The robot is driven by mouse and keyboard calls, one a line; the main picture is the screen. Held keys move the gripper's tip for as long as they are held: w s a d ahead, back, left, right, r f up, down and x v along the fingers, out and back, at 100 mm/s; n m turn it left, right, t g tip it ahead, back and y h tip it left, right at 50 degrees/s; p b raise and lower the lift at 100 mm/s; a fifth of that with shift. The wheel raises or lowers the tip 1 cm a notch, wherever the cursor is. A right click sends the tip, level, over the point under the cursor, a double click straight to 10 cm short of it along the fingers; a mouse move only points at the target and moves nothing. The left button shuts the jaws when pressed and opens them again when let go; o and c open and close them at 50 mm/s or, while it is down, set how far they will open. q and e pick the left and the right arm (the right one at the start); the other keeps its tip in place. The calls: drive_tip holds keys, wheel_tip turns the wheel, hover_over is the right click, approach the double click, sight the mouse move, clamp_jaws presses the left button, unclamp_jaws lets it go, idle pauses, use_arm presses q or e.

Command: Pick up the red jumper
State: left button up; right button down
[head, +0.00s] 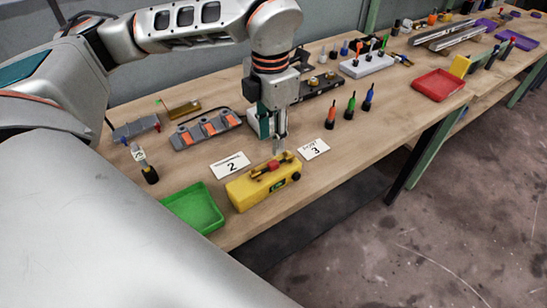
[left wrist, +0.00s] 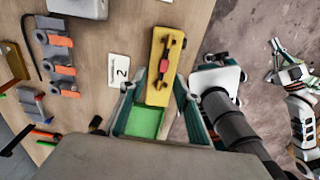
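The red jumper (head: 273,165) is a small red piece on top of the yellow box (head: 245,192), between dark posts. In the left wrist view the red jumper (left wrist: 163,66) shows midway along the top of the yellow box (left wrist: 157,91). My left gripper (head: 281,143) points down just above and behind the box. In the left wrist view its two fingers are spread apart with nothing held between them (left wrist: 154,88). My right gripper (left wrist: 285,62) appears small at the right of the left wrist view, over the floor; its opening is unclear.
A green tray (head: 192,207) stands left of the box. White cards numbered 2 (head: 230,165) and 3 (head: 314,149) lie behind it. A grey holder with orange parts (head: 206,129), several upright screwdrivers (head: 350,107) and a red tray (head: 437,86) are farther back. The bench's front edge is close to the box.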

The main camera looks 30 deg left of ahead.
sight(273, 162)
use_arm(q)
drive_tip(key=f, duration=0.6)
drive_tip(key=shift+s+d+p, duration=0.2)
drive_tip(key=shift+d+p, duration=0.15)
drive_tip(key=shift+f, duration=0.55)
clamp_jaws()
